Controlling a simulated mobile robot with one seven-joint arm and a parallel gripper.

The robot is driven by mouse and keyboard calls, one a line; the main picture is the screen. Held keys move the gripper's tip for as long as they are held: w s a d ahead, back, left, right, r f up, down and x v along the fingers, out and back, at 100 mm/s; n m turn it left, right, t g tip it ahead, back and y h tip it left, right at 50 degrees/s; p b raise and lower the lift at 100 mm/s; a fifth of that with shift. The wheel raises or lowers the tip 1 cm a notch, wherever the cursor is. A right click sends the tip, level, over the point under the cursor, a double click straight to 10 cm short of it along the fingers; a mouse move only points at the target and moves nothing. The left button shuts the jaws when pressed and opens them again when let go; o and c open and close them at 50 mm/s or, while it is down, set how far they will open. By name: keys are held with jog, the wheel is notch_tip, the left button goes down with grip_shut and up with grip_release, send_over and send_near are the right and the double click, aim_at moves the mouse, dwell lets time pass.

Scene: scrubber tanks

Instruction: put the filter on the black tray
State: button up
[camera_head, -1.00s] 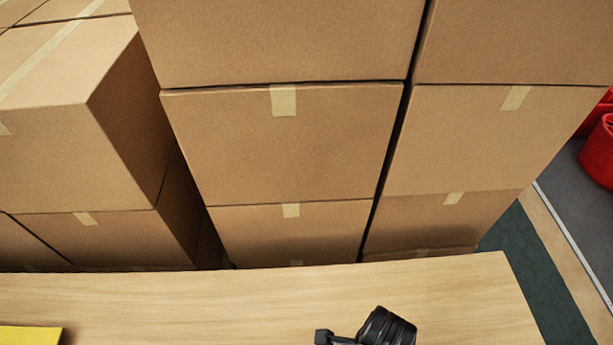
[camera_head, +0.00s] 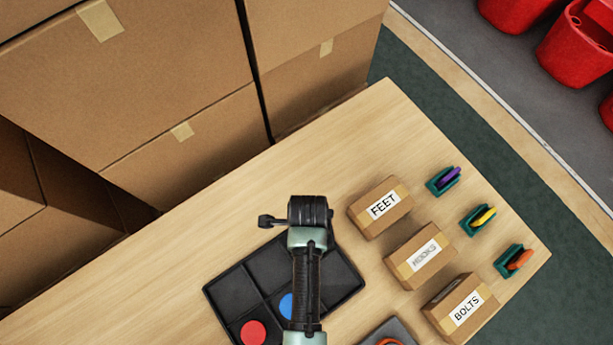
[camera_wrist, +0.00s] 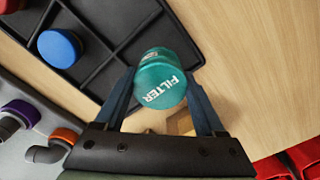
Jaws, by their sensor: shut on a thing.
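The filter (camera_wrist: 160,82) is a teal round piece with "FILTER" in white on its face. My gripper (camera_wrist: 160,86) is shut on it, one dark finger on each side. The black tray (camera_wrist: 112,25) is divided into compartments; in the wrist view the filter overlaps its edge, and its height above it is unclear. In the head view the tray (camera_head: 342,278) lies on the wooden table, partly covered by my arm. It holds a red round piece (camera_head: 253,333) and a blue one (camera_head: 287,306). The filter and fingers are hidden in the head view.
Boxes labelled FEET (camera_head: 365,222), HOOKS (camera_head: 408,268) and BOLTS (camera_head: 440,312) stand right of the tray. Small teal holders (camera_head: 436,186) line the table's right side. A grey panel (camera_wrist: 40,110) with coloured fittings is left in the wrist view. Cardboard boxes (camera_head: 130,75) rise behind the table.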

jog(key=shift+f, duration=2.05)
jog(key=shift+f, duration=0.1)
jog(key=o, duration=1.3)
jog(key=shift+b, duration=0.3)
